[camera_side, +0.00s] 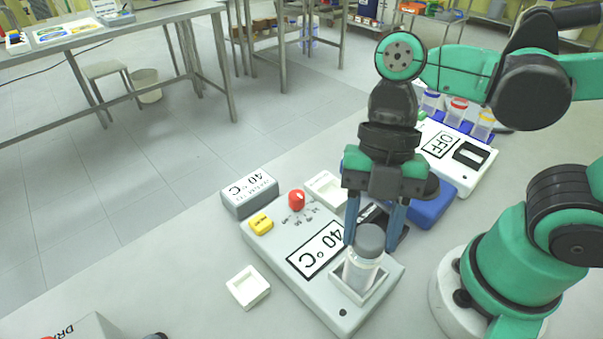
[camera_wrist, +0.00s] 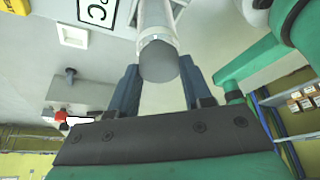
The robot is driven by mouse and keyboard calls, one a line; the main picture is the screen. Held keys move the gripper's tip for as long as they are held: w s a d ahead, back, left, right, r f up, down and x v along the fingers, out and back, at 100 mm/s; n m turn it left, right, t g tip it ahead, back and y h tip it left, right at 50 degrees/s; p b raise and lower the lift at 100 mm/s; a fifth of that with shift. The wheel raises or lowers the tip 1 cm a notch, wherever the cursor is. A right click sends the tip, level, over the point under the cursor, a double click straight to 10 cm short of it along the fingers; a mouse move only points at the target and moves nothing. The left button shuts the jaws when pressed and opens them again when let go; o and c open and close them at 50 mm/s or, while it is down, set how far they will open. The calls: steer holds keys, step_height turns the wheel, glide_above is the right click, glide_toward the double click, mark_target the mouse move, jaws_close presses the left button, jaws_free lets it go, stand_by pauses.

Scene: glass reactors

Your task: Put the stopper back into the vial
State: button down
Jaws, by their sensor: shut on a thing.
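The clear vial (camera_side: 358,273) stands upright in the white square holder (camera_side: 378,290) at the front right of the heater plate. The grey stopper (camera_side: 370,238) is at the vial's mouth; I cannot tell how deeply it sits. My gripper (camera_side: 374,228) points down from above, shut on the stopper, with one blue finger on each side. In the wrist view the stopper (camera_wrist: 158,62) lies between the fingertips, in line with the vial (camera_wrist: 155,18) beyond it. The exact finger contact is hard to see.
The heater plate (camera_side: 290,237) has a red knob (camera_side: 297,200), a yellow button (camera_side: 260,223) and a 40 °C label. An empty white tray (camera_side: 248,287) lies to its left.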

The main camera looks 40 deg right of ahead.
stand_by(0.3)
jaws_free()
stand_by(0.3)
steer(key=shift+r, duration=3.45)
steer(key=w+d+f+m+t+h, duration=0.2)
steer(key=w+d+m+t, duration=0.2)
steer(key=m, duration=0.8)
steer(key=w+d+f+m+t+h, duration=0.1)
steer(key=w+d+f+m+t, duration=0.2)
steer(key=m, duration=0.9)
steer(key=w+d+t, duration=0.2)
steer(key=w+d, duration=0.1)
steer(key=w, duration=0.1)
steer(key=shift+w+d+f+m+t+h, duration=0.2)
steer(key=shift+w+d+m+t+h, duration=0.1)
steer(key=shift+d+m+h, duration=0.1)
